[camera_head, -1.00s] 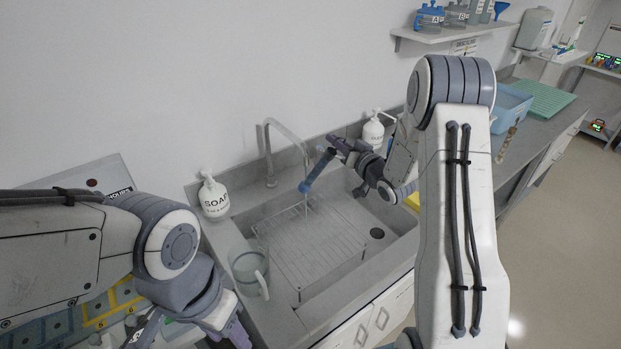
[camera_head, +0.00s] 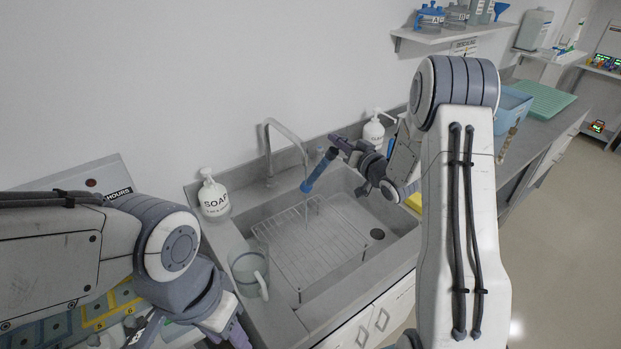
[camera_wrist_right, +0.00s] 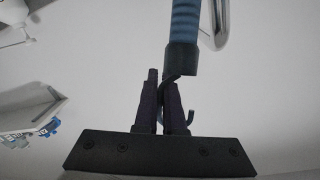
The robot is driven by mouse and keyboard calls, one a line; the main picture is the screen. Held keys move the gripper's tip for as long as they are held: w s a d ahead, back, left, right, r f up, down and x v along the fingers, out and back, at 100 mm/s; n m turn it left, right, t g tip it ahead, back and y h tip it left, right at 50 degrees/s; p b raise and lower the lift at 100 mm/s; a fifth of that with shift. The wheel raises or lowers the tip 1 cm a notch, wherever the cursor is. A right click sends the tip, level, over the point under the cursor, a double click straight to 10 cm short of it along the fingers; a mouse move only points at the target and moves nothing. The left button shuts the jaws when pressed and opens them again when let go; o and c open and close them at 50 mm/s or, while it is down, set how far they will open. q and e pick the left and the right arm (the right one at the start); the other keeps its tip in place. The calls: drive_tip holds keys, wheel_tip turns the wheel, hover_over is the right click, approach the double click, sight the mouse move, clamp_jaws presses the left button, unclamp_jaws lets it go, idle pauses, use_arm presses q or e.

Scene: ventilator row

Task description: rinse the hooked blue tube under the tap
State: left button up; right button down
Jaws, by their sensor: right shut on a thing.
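The hooked blue tube (camera_head: 319,170) hangs tilted over the sink, its lower end just below the tap's mouth. My right gripper (camera_head: 343,147) is shut on its upper, hooked end. In the right wrist view, the tube (camera_wrist_right: 185,25) ends in a dark collar with a thin dark hook that passes by the fingers (camera_wrist_right: 163,90). The grey tap (camera_head: 284,133) arches over the basin. A faint thin streak shows below the tube; I cannot tell whether it is running water. My left gripper (camera_head: 205,325) is low at the left, partly cut off.
The sink (camera_head: 345,285) holds a wire rack (camera_head: 312,245). A soap bottle (camera_head: 213,197) stands left of the tap, another pump bottle (camera_head: 373,132) to the right. A clear jug (camera_head: 248,272) stands on the sink's left edge. A blue bin (camera_head: 512,107) is further right.

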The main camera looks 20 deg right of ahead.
drive_tip(key=v, duration=0.8)
drive_tip(key=shift+b, duration=0.45)
drive_tip(key=shift+a+f, duration=0.1)
idle(0.8)
drive_tip(key=s+d+r+p, duration=0.1)
drive_tip(key=s+r+p, duration=0.1)
drive_tip(key=s+r, duration=0.2)
drive_tip(key=shift+s+p, duration=0.3)
drive_tip(key=shift+s, duration=0.15)
drive_tip(key=shift+d, duration=0.1)
idle(0.5)
